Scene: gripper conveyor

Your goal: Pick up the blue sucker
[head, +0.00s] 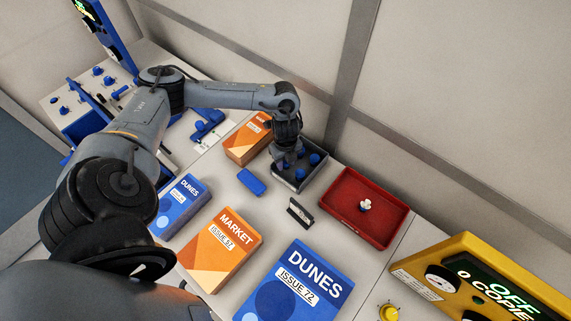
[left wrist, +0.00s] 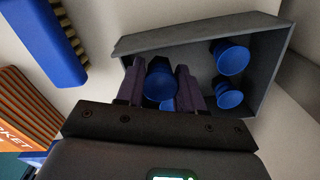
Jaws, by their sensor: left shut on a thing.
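My left gripper (head: 286,163) reaches down into the grey tray (head: 318,174). In the left wrist view, its two dark fingers (left wrist: 158,88) are closed on a blue sucker (left wrist: 160,84), one finger on each side. The grey tray (left wrist: 270,62) shows around them there. Two more blue suckers, an upper one (left wrist: 232,60) and a lower one (left wrist: 229,95), lie in the tray to the right of the fingers. A bit of blue shows below the held sucker, partly hidden. I cannot tell whether the held sucker touches the tray floor. My right gripper is not in view.
A red tray (head: 345,212) with a white piece (head: 365,205) stands right of the grey tray. A blue-backed brush (head: 251,182) and a small black-and-white item (head: 300,212) lie nearby. Stacks of magazines, including Market (head: 222,243) and Dunes (head: 295,285), fill the front.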

